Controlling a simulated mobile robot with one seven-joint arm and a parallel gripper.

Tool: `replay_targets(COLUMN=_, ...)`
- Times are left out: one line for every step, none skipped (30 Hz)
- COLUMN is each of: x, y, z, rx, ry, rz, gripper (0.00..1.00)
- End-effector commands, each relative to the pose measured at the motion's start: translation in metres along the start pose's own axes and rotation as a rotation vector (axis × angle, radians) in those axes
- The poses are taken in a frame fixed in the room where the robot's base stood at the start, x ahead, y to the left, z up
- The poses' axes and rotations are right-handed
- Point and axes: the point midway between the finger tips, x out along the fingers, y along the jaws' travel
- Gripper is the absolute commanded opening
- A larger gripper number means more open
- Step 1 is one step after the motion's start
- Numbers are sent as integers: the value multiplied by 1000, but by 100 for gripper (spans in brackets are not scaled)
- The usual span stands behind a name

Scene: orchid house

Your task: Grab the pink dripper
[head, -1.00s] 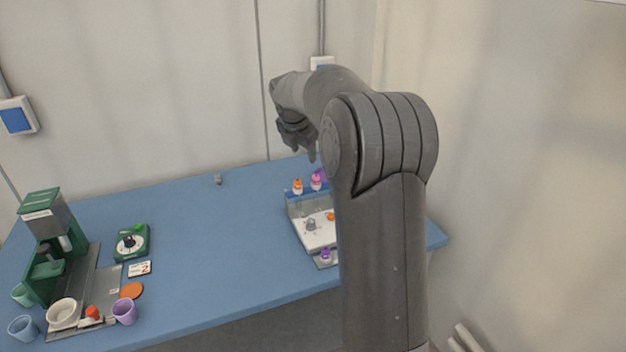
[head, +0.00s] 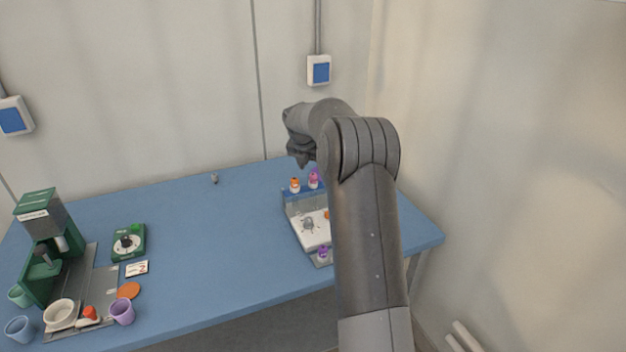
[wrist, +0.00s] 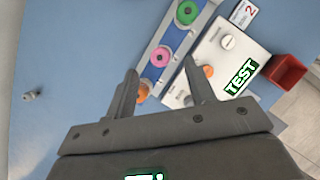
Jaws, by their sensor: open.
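The pink dripper (wrist: 160,56) stands in a blue rack (wrist: 149,72) in the wrist view, between a green dripper (wrist: 187,12) and an orange dripper (wrist: 142,93). In the head view the pink dripper (head: 314,180) is at the rack's back edge, beside the orange one (head: 295,185). My gripper (wrist: 160,66) is open and empty. Its fingers appear on either side of the pink dripper in the wrist view; one finger partly covers the orange dripper. In the head view my gripper (head: 303,160) hangs above the rack.
A white unit (wrist: 220,50) with a knob, a TEST label and a red bin (wrist: 287,74) lie beside the rack. A green machine (head: 42,240), cups and a green dial box (head: 128,243) stand at the table's left. The table's middle is mostly clear.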

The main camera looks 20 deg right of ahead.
Motion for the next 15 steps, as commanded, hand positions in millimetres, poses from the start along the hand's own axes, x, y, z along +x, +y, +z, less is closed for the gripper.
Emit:
replay_targets(x=8, y=0, z=-1, rx=0, ry=3, rz=-2, gripper=49)
replay_targets(x=13, y=0, z=-2, rx=0, ry=4, rz=-2, gripper=49)
replay_targets(x=19, y=0, z=-2, rx=-1, ry=4, rz=-2, gripper=49)
replay_targets(x=24, y=0, z=-2, rx=0, ry=3, rz=-2, gripper=49)
replay_targets(x=28, y=0, z=-2, rx=0, ry=3, rz=-1, gripper=49)
replay_targets(x=34, y=0, z=-2, rx=0, ry=3, rz=-2, gripper=49)
replay_targets(x=38, y=0, z=-2, rx=0, ry=3, rz=-2, gripper=49)
replay_targets(x=40, y=0, z=-1, rx=0, ry=2, rz=-1, gripper=49)
replay_targets(x=42, y=0, z=-1, rx=0, ry=1, rz=-1, gripper=49)
replay_targets(x=43, y=0, z=-1, rx=0, ry=1, rz=0, gripper=49)
replay_targets(x=44, y=0, z=-1, rx=0, ry=1, rz=0, gripper=49)
replay_targets(x=43, y=0, z=-1, rx=0, ry=0, rz=0, gripper=49)
replay_targets(x=43, y=0, z=-1, rx=0, ry=0, rz=0, gripper=49)
replay_targets(x=43, y=0, z=-1, rx=0, ry=1, rz=0, gripper=49)
replay_targets(x=43, y=0, z=-1, rx=0, ry=1, rz=0, gripper=49)
